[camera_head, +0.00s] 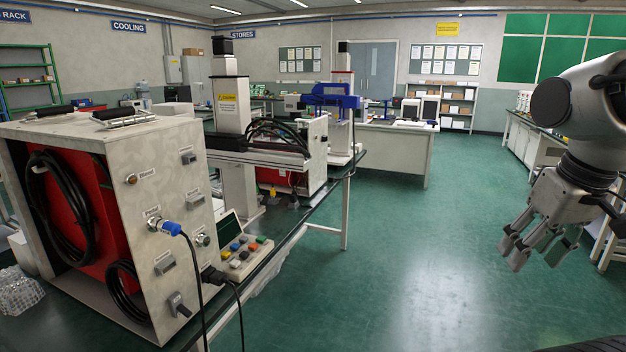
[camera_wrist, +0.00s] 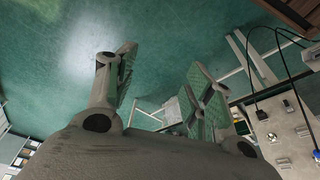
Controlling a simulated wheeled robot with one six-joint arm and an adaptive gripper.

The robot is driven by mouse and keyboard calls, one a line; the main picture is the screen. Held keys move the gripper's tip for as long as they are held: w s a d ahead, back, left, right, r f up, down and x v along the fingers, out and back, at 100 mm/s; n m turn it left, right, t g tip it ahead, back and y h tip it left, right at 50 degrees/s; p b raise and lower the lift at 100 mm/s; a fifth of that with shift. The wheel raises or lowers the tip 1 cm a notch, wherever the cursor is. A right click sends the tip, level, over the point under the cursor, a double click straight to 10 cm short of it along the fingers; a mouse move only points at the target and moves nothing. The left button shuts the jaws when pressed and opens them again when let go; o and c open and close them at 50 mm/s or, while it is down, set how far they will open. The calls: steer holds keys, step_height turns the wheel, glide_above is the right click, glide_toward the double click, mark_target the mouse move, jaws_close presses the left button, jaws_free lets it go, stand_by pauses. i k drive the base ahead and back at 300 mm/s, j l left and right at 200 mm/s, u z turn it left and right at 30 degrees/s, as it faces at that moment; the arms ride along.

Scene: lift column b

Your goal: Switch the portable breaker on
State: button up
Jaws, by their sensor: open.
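A light grey cabinet (camera_head: 152,160) with a worn front panel stands at the left of the head view. The panel carries small labels, knobs, grey toggles (camera_head: 195,201) and a dark lever switch (camera_head: 178,304) low down. A blue plug (camera_head: 172,229) and a black plug (camera_head: 212,274) with hanging cables are at its right side. I cannot tell which part is the portable breaker, nor any switch's on or off state. My gripper (camera_head: 537,243) is open and empty at the far right, well away from the panel. In the wrist view my gripper (camera_wrist: 160,75) points over green floor.
A keypad box (camera_head: 243,252) with coloured buttons sits beside the panel on a dark bench edge. A machine with a white column (camera_head: 230,100) stands behind it. Open green floor (camera_head: 400,260) lies between the bench and my arm. A white desk (camera_head: 395,150) is further back.

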mark_target(182, 309)
steer(key=u, duration=1.45)
steer(key=i+j+z, duration=0.2)
steer(key=i, duration=0.3)
steer(key=k+j+z, duration=0.1)
steer(key=k, duration=0.35)
steer(key=k+j+z, duration=0.1)
steer(key=k+j, duration=0.15)
steer(key=k, duration=0.2)
